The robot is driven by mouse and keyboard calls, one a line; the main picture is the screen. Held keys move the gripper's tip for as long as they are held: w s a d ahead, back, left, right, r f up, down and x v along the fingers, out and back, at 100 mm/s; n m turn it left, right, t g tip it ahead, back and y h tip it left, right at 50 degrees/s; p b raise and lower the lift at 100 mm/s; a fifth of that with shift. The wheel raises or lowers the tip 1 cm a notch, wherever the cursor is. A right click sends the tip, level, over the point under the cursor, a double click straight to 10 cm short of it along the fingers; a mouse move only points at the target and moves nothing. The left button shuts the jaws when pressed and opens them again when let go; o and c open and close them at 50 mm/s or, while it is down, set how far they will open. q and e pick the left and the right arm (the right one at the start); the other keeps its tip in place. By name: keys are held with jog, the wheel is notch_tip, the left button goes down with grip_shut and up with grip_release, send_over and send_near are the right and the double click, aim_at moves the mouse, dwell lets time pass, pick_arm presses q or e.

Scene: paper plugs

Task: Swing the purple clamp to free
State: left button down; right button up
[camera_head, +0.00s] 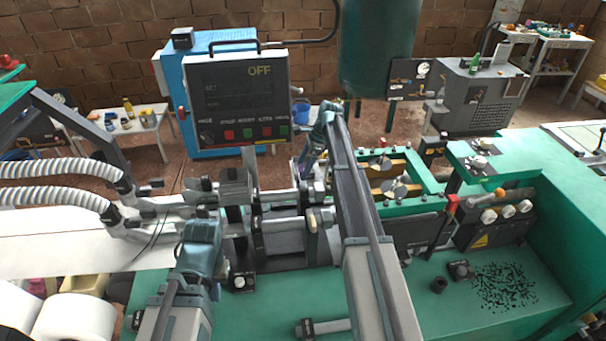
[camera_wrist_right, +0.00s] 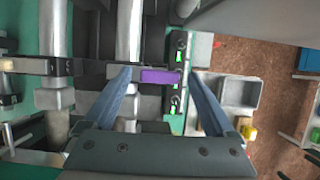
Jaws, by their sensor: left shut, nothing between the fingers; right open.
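The purple clamp (camera_wrist_right: 160,76) shows in the right wrist view as a short purple bar lying crosswise next to a metal shaft. My right gripper (camera_wrist_right: 160,88) is open, with one finger on each side of the purple bar. I cannot tell whether the fingers touch it. In the head view my right arm reaches over the machine and its gripper (camera_head: 315,185) points down among the rollers; I cannot make out the clamp clearly there. My left gripper (camera_head: 204,214) is shut and empty, in front of the machine's left part.
A control panel reading OFF (camera_head: 238,97) stands above the machine. Metal rollers and shafts (camera_head: 282,224) lie close around my right gripper. A green table (camera_head: 405,310) with a pile of black bits (camera_head: 506,288) is at the right. White ribbed hoses (camera_head: 55,168) are at the left.

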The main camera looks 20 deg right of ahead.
jog(key=shift+a+f, duration=0.1)
jog(key=shift+f, duration=0.05)
jog(key=shift+c, duration=0.3)
grip_shut()
